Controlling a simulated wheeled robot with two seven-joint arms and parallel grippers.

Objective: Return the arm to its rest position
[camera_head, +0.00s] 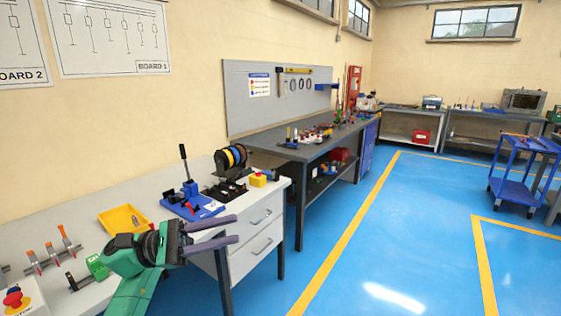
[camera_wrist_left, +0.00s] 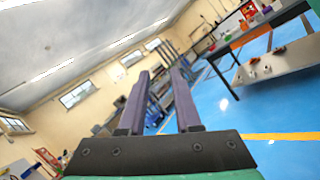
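My left gripper (camera_head: 232,231) reaches in from the bottom left in the head view, in front of the white workbench's edge. Its two purple fingers are apart with nothing between them, and the wrist view (camera_wrist_left: 158,95) also shows them parted and empty. A blue bender with an upright black lever (camera_head: 190,192) stands on the white workbench (camera_head: 160,180), just behind the gripper and apart from it. My right gripper is in neither view.
The bench also holds a yellow tray (camera_head: 122,220), a spool rack (camera_head: 231,158), a yellow button box (camera_head: 258,180) and a red stop button (camera_head: 14,299). A grey workbench (camera_head: 300,152) stands beyond. A blue cart (camera_head: 515,190) is at right. The blue floor between is clear.

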